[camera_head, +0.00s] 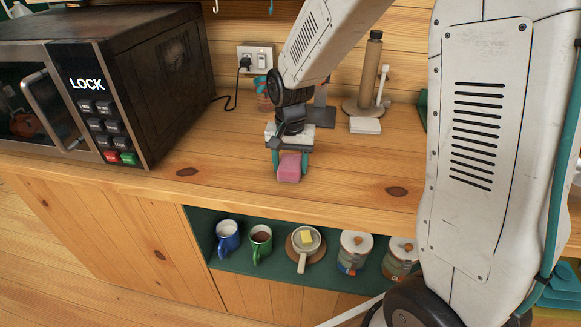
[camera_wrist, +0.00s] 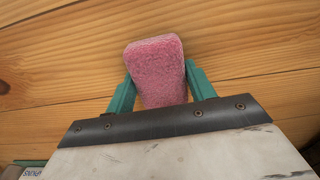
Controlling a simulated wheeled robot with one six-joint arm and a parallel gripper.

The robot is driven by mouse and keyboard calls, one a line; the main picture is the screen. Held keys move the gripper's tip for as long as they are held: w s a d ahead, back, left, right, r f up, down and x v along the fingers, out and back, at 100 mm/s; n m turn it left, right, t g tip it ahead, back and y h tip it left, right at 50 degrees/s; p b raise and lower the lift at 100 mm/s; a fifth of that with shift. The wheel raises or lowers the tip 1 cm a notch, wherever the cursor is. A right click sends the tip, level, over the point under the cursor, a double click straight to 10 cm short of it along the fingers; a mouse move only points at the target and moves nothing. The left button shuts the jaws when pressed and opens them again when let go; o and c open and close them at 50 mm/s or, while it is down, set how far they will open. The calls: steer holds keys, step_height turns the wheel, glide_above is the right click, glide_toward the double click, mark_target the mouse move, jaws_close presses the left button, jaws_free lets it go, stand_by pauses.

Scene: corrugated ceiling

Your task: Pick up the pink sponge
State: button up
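The pink sponge (camera_head: 289,168) is a small block with rounded edges, at or just above the wooden counter's surface near its front. I cannot tell whether it is clear of the wood. My gripper (camera_head: 290,163) points down over it with one green finger on each side. In the wrist view the sponge (camera_wrist: 157,70) fills the space between the fingertips of my gripper (camera_wrist: 159,78). Both fingertips appear to touch its sides, and its far end sticks out past them.
A microwave (camera_head: 130,90) stands on the left of the counter (camera_head: 215,165). A paper towel stand (camera_head: 368,75) and a white block (camera_head: 365,125) are behind to the right. A green shelf (camera_head: 280,280) below holds mugs, a small pan and jars. The counter around the sponge is clear.

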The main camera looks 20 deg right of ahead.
mark_target(290, 162)
steer(key=c, duration=0.4)
steer(key=shift+r, duration=0.6)
step_height(290, 162, up, 2)
steer(key=shift+r, duration=0.1)
steer(key=s, duration=0.5)
steer(key=s+a+r, duration=0.1)
steer(key=s, duration=0.4)
steer(key=s+a, duration=0.1)
steer(key=s, duration=0.5)
steer(key=shift+a+r, duration=0.1)
steer(key=shift+r, duration=0.2)
steer(key=shift+o, duration=0.4)
steer(key=shift+w, duration=0.1)
